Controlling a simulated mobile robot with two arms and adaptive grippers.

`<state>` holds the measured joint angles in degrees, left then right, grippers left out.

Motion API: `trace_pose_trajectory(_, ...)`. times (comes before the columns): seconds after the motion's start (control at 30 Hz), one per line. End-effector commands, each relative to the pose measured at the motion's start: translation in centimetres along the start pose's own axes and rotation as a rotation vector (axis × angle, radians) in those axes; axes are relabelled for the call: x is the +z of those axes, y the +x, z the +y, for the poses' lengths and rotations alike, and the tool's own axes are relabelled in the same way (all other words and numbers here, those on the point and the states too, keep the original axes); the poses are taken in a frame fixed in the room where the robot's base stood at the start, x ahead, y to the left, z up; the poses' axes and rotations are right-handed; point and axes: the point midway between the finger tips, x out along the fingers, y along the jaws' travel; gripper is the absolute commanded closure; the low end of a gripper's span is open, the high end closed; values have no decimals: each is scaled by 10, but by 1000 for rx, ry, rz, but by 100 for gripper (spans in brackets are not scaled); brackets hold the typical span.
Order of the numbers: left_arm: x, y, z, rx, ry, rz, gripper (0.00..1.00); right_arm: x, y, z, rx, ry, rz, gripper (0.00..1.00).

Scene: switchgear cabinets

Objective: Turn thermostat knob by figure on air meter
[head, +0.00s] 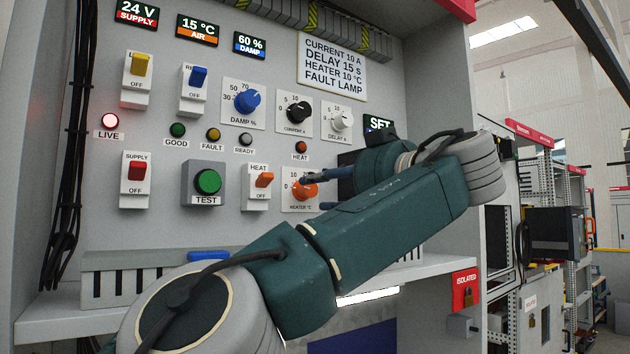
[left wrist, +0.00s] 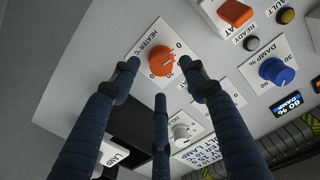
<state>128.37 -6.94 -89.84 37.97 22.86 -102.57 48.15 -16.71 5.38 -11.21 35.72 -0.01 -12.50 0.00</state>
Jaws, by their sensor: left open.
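The orange heater knob (head: 304,190), labelled HEATER °C, sits low on the grey panel, right of the HEAT switch. In the left wrist view the knob (left wrist: 162,60) lies just beyond my fingertips. The air meter (head: 197,30) at the top reads 15 °C AIR. My left gripper (head: 322,191) is open, its blue fingers pointing at the knob from the right. In the left wrist view two fingertips (left wrist: 159,66) flank the knob and a third finger is below it. I cannot tell whether they touch it. My right gripper is not in view.
A note (head: 332,67) reads HEATER 10 °C. The orange HEAT switch (head: 264,180) and green TEST button (head: 207,182) are left of the knob. The current knob (head: 297,112) and delay knob (head: 340,121) are above. A ledge runs below the panel.

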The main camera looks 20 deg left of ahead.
Motion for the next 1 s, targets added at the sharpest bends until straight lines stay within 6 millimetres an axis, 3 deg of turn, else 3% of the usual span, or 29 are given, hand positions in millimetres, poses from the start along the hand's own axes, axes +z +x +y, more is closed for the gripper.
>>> trace_pose_trajectory(0.1,-3,19,-1,-1,0,0,56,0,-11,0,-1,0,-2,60)
trace_pose_trajectory(0.23,-2,31,0,0,0,1,56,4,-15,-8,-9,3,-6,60)
trace_pose_trajectory(0.4,0,35,1,2,-1,2,56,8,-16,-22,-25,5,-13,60)
trace_pose_trajectory(0.57,0,35,1,2,-1,1,56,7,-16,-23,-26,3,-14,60)
trace_pose_trajectory(0.6,0,35,1,2,-1,1,58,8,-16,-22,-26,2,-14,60)
trace_pose_trajectory(0.8,0,35,0,1,-1,2,97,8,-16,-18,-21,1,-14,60)
trace_pose_trajectory(1.0,-1,35,0,1,3,4,100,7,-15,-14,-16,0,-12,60)
